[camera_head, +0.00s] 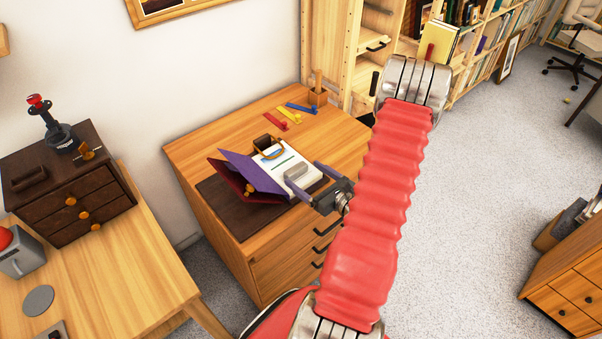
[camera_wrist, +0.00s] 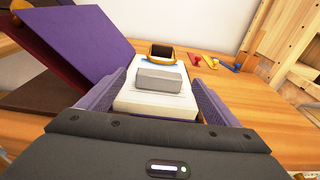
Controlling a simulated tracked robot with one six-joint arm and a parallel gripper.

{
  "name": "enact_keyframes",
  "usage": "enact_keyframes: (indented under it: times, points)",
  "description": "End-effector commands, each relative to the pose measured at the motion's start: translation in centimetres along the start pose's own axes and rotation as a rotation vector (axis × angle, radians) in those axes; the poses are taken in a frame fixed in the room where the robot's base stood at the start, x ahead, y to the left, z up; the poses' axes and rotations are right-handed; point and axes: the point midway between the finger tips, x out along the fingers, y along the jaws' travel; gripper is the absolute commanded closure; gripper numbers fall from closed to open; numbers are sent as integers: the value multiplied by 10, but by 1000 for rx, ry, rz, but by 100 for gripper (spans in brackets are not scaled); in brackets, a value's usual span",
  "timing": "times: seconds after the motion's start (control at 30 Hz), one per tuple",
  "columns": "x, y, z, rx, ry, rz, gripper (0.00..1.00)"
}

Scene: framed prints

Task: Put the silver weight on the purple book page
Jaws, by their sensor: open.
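The purple book (camera_head: 247,174) lies open on a wooden cabinet, its purple cover raised and tilted to the left. The book's cover also shows in the wrist view (camera_wrist: 82,42). The silver weight (camera_wrist: 160,78), a grey block, sits on the white page (camera_wrist: 150,104); it also shows in the head view (camera_head: 297,171). My gripper (camera_wrist: 158,88) is open, with one purple finger on each side of the page and the weight between them. Whether the fingers touch anything is unclear. In the head view my gripper (camera_head: 306,181) is over the cabinet's right side.
A dark mat (camera_head: 237,221) lies under the book. A dark object with an orange band (camera_wrist: 161,53) stands just behind the weight. Red, yellow and blue items (camera_head: 289,112) lie at the back, with a pen holder (camera_head: 317,96).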

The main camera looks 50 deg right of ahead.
Motion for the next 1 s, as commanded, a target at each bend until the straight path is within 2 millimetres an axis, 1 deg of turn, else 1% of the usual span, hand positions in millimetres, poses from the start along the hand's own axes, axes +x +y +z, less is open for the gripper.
enact_keyframes:
  times: [0.03,0.2,0.6,0.8,1.0]
  points:
    - [-7,-1,0,2,0,-4,15]
    - [-28,-1,0,0,-1,-3,15]
    - [-72,-1,0,0,-1,-3,15]
    - [-83,0,0,0,-1,-1,15]
    - [-84,0,0,-1,-1,0,15]
